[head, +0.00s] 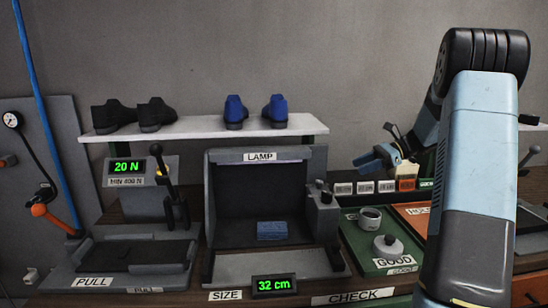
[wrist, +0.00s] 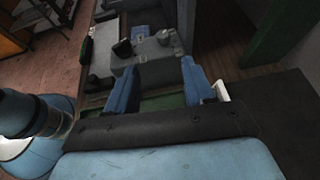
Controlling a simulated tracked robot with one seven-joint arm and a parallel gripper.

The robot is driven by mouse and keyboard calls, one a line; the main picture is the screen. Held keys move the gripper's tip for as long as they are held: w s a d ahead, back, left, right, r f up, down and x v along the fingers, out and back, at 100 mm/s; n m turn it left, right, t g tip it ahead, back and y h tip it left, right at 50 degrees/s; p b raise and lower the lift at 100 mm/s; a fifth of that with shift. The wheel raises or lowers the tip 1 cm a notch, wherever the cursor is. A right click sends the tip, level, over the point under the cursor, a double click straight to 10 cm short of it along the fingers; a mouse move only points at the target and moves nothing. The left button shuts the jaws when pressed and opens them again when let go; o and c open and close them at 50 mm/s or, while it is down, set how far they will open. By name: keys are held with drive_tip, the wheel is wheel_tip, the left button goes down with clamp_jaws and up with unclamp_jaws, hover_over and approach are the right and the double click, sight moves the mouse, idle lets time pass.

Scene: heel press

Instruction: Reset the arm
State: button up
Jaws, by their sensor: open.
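My gripper (head: 376,157) is raised above the back of the bench, left of my pale blue upright arm link in the head view. In the wrist view my gripper (wrist: 160,80) shows two blue fingers spread apart with nothing between them. A grey box with a knob (wrist: 150,50) lies beyond the fingers there. The wrist itself is partly hidden behind my arm link in the head view.
The LAMP booth (head: 260,156) holds a blue block (head: 272,231). The pull stand (head: 135,255) with its upright lever is at left. A shelf (head: 205,127) carries black and blue shoes. The green GOOD tray (head: 352,226) holds a cup (head: 370,218) and a knobbed weight (head: 388,247).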

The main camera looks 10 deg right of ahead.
drive_tip(key=s+a+r+n+h, duration=0.4)
drive_tip(key=s+a, duration=0.2)
drive_tip(key=s, duration=0.2)
drive_tip(key=s+a+r+n+h, duration=0.3)
drive_tip(key=s+a+r+n, duration=0.1)
drive_tip(key=s+a, duration=0.4)
drive_tip(key=s+n+t+h, duration=0.4)
drive_tip(key=s+n, duration=0.6)
drive_tip(key=s, duration=0.9)
drive_tip(key=shift+s+f+n+h, duration=0.2)
drive_tip(key=shift+n+h, duration=0.2)
drive_tip(key=shift+h, duration=0.7)
